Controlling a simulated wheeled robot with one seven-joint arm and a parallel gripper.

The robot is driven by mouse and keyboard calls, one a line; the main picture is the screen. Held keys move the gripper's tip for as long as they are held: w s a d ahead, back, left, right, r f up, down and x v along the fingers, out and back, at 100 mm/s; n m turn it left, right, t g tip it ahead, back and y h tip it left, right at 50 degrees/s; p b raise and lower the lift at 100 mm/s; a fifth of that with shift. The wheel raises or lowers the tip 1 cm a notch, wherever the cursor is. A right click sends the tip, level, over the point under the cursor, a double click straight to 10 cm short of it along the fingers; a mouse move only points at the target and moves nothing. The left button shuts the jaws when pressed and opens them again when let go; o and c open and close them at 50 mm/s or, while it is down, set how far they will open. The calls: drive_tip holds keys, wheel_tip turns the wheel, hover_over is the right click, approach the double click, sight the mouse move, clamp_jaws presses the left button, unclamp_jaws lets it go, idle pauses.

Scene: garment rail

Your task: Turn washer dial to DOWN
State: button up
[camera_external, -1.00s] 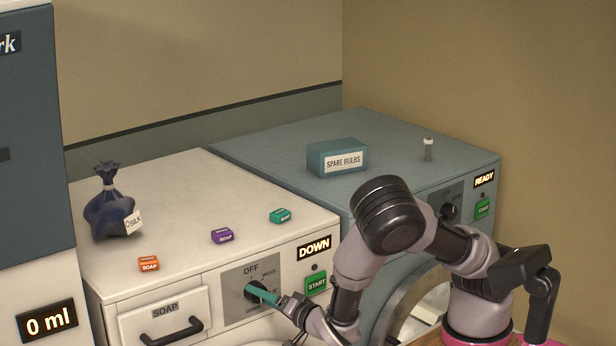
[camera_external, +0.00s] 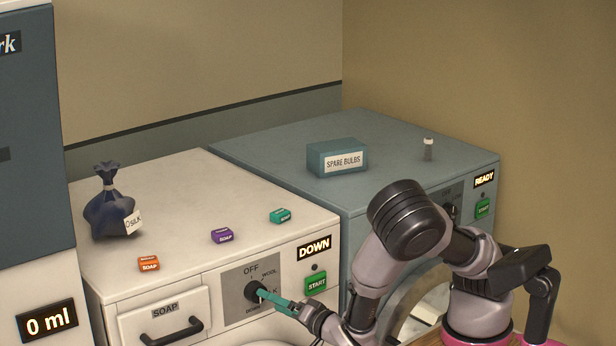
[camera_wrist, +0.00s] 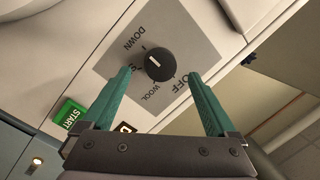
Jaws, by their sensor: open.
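The washer dial (camera_external: 256,289) is a black knob on a grey panel (camera_external: 238,310) on the white washer's front. The washer's display (camera_external: 314,248) reads DOWN. In the wrist view, the dial (camera_wrist: 160,66) has a white mark on its left part. OFF, WOOL and DOWN labels surround it, and one label is partly hidden by a finger. I cannot tell exactly where the mark points. My gripper (camera_external: 267,294) has teal fingers and is just in front of the dial. In the wrist view, my gripper (camera_wrist: 160,78) is open, its fingers apart either side of the dial, not touching it.
A green START button (camera_external: 316,283) is right of the dial. The soap drawer (camera_external: 165,315) with a black handle is left of it. Soap boxes (camera_external: 222,236) and a dark blue bag (camera_external: 110,212) stand on the washer. A blue-grey machine (camera_external: 270,150) stands to the right.

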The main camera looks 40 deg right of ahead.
sight(263, 300)
drive_tip(key=s, duration=0.3)
drive_tip(key=shift+d, duration=0.3)
wheel_tip(263, 300, down, 5)
drive_tip(key=s+a+n+t+h, duration=0.1)
drive_tip(key=s+n+t+h, duration=0.15)
drive_tip(key=n+t, duration=0.3)
drive_tip(key=shift+n+g, duration=0.25)
drive_tip(key=shift+g, duration=0.1)
drive_tip(key=x, duration=1)
drive_tip(key=shift+w+a+r, duration=0.15)
drive_tip(key=shift+w+r, duration=0.05)
drive_tip(key=shift+r, duration=0.15)
